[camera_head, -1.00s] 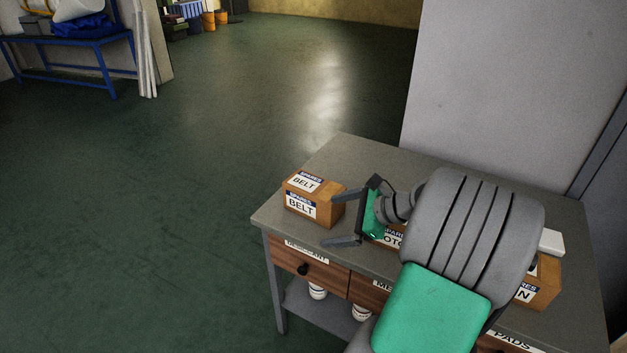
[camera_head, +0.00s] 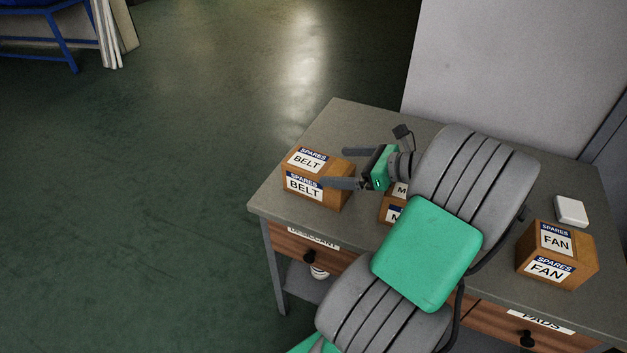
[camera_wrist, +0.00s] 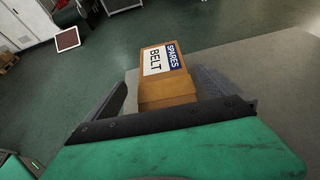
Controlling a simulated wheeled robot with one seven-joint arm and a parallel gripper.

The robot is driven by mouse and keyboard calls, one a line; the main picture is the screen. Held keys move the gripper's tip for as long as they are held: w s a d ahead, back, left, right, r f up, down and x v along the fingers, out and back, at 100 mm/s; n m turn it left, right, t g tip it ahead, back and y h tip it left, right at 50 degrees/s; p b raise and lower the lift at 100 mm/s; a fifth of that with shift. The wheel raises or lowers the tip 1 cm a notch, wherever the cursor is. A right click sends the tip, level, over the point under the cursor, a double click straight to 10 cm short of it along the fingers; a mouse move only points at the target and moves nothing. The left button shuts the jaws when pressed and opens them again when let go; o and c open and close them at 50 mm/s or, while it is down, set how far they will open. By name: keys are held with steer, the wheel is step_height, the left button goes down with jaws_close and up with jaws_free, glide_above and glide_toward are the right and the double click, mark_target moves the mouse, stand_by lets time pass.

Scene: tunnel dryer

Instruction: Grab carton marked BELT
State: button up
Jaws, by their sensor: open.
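The carton marked BELT (camera_head: 332,191) is a brown box with white-and-blue SPARES labels on its top and front. It stands at the left end of the grey bench top. My gripper (camera_head: 340,168) is open, its two fingers pointing left at the carton. In the wrist view the carton (camera_wrist: 166,88) lies ahead between the fingers of my gripper (camera_wrist: 165,92). Nothing shows as gripped, and I cannot tell whether a finger touches it.
A second carton (camera_head: 387,208), partly hidden by my arm, stands right of the BELT carton. A FAN carton (camera_head: 583,262) and a small white box (camera_head: 571,210) are farther right. The grey bench (camera_head: 335,125) has drawers below and a pale wall panel (camera_head: 510,80) behind. Open floor lies left.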

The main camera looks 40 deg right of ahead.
mark_target(319, 164)
steer(key=b+x, duration=0.2)
steer(key=x, duration=0.5)
steer(key=shift+w+d+b, duration=0.15)
steer(key=shift+w+b, duration=0.05)
steer(key=shift+b, duration=0.15)
steer(key=shift+c, duration=0.3)
steer(key=c, duration=2)
